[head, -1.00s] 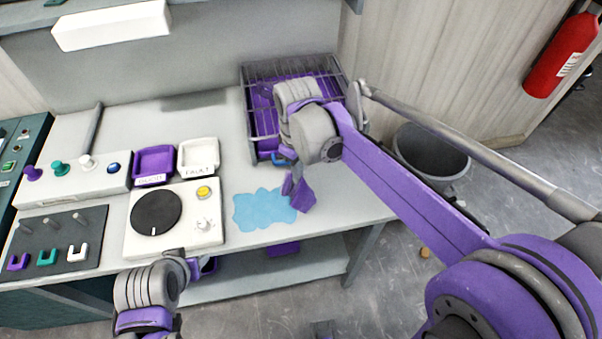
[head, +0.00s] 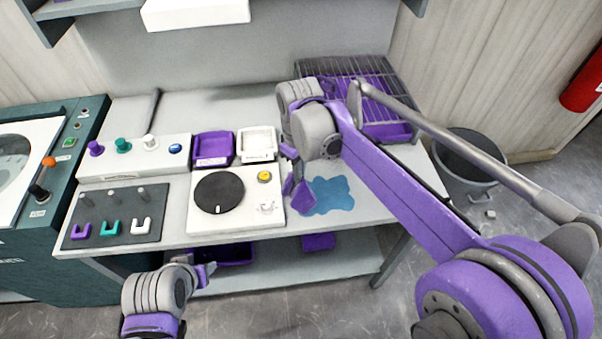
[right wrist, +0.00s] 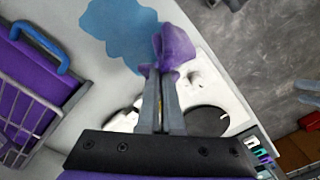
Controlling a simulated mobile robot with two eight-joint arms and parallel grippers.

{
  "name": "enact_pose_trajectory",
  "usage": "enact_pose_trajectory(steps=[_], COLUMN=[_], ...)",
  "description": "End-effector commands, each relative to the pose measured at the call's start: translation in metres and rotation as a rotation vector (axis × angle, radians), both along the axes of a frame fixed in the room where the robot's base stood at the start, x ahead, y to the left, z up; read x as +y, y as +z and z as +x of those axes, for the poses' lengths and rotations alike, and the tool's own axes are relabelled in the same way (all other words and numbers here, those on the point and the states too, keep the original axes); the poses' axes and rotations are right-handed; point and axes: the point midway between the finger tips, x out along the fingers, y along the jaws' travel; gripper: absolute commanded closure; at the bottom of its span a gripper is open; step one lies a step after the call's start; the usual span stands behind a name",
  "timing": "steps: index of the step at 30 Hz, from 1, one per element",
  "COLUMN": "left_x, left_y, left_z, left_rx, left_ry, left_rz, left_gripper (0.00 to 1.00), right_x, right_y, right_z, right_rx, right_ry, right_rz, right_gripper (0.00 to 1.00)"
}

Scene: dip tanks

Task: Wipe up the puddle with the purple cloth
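The blue puddle (head: 333,195) lies on the grey worktop, right of the white dial panel. It also shows in the right wrist view (right wrist: 118,30). The purple cloth (head: 302,197) hangs from my right gripper (head: 290,172) at the puddle's left edge. In the right wrist view, the fingers (right wrist: 155,72) are closed on the bunched cloth (right wrist: 176,46), which overlaps the puddle's edge in the picture. I cannot tell whether the cloth touches the worktop. My left gripper (head: 207,272) is low in front of the bench; its fingers are too small to judge.
The dial panel (head: 232,222) stands close left of the cloth. A wire rack (head: 372,70) with purple contents is behind my right arm. A purple tray (head: 213,162) and a white tray (head: 257,158) stand behind the panel. A grey bin (head: 470,165) is off the right end.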

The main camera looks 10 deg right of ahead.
Motion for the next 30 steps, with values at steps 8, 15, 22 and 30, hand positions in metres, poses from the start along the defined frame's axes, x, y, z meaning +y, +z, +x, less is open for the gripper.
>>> enact_pose_trajectory(steps=[8,15,22,30], left_x=[0.000,0.000,0.000,0.000], left_y=[-0.012,-0.035,-0.054,-0.066], left_z=[-0.005,-0.013,-0.019,-0.022], left_rx=[0.010,0.025,0.036,0.042], left_ry=[0.000,0.000,0.000,0.000], left_rz=[0.000,0.000,0.000,0.000], left_gripper=[0.50,0.50,0.50,0.50], right_x=[0.001,0.000,0.000,0.000], right_y=[-0.017,-0.047,-0.074,-0.092], right_z=[0.000,-0.001,0.000,0.001], right_rx=[0.002,0.003,0.002,0.000], right_ry=[-0.001,-0.001,-0.001,-0.001], right_rz=[-0.001,0.000,-0.001,0.000], right_gripper=[1.00,1.00,1.00,1.00])
